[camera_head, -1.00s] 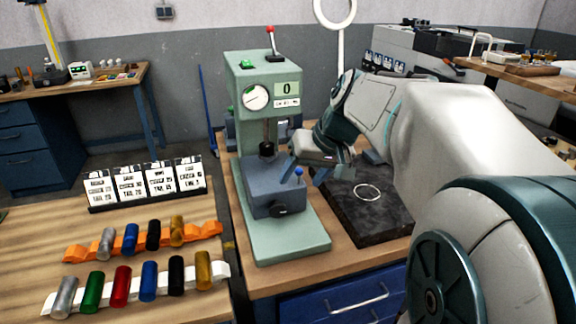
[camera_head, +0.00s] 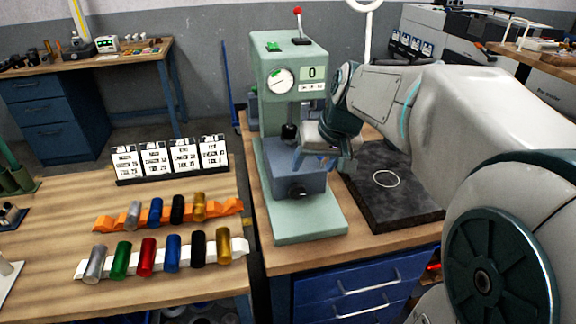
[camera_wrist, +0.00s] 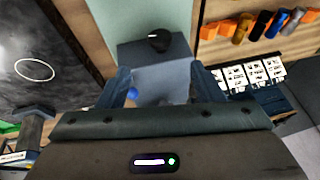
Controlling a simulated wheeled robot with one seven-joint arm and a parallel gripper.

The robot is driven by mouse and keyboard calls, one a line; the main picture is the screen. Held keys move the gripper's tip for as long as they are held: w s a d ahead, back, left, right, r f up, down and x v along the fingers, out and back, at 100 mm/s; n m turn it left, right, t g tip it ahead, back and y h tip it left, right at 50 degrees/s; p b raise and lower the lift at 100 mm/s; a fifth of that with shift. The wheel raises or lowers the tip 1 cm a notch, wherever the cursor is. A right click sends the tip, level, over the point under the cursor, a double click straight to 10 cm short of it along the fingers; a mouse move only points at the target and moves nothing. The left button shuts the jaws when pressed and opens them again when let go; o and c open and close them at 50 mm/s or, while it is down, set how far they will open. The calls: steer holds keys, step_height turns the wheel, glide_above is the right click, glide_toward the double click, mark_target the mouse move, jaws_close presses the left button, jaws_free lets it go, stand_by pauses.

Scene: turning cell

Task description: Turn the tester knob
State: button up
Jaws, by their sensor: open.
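The tester (camera_head: 292,75) is a pale green press with a round dial, a display reading 0 and a red-tipped lever on top. A blue-grey block (camera_head: 302,182) sits on its base. A black knob (camera_head: 297,192) is on the block's front; it also shows in the wrist view (camera_wrist: 158,41). My gripper (camera_head: 315,162) is open and empty over the block. In the wrist view its fingers (camera_wrist: 161,84) are apart, with the block beyond and between them. A blue ball (camera_wrist: 133,94) shows beside the left finger. The black knob lies farther off, apart from both fingers.
A dark slab (camera_head: 385,205) with a pale ring lies right of the tester. On the wooden table at left stand white label cards (camera_head: 170,158) and two rows of coloured cylinders, on an orange rack (camera_head: 108,222) and a white rack (camera_head: 82,270).

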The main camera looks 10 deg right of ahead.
mark_target(300, 189)
steer(key=x, duration=1.2)
steer(key=shift+s, duration=0.1)
steer(key=shift+r, duration=0.1)
steer(key=c, duration=0.9)
